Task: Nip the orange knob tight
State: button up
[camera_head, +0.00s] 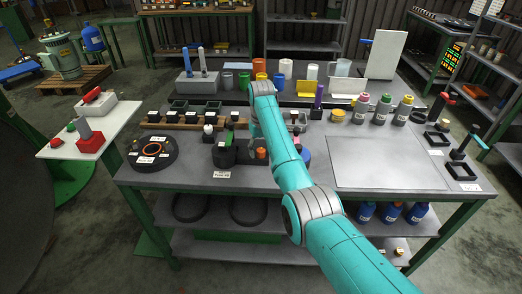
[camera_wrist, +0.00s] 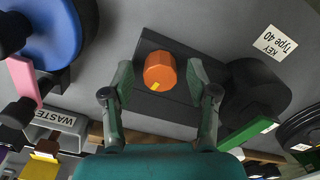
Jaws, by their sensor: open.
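The orange knob (camera_wrist: 160,72) is a faceted piece with a yellow mark on its edge, standing on a dark block on the bench. It also shows in the head view (camera_head: 261,153), beside my teal arm. My gripper (camera_wrist: 161,80) is open in the wrist view, with one finger on each side of the knob. Gaps show between the knob and both fingers, so they look apart from it. In the head view my arm hides most of the gripper.
A dark round part with a green piece (camera_wrist: 245,130) stands close at the right in the wrist view, near a "KEY Type 40" label (camera_wrist: 279,41). A blue round thing (camera_wrist: 50,30) and a WASTE bin (camera_wrist: 62,124) are at the left. A bare plate (camera_head: 388,163) lies on the bench's right.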

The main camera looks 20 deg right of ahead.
jog(key=shift+f, duration=0.25)
grip_shut()
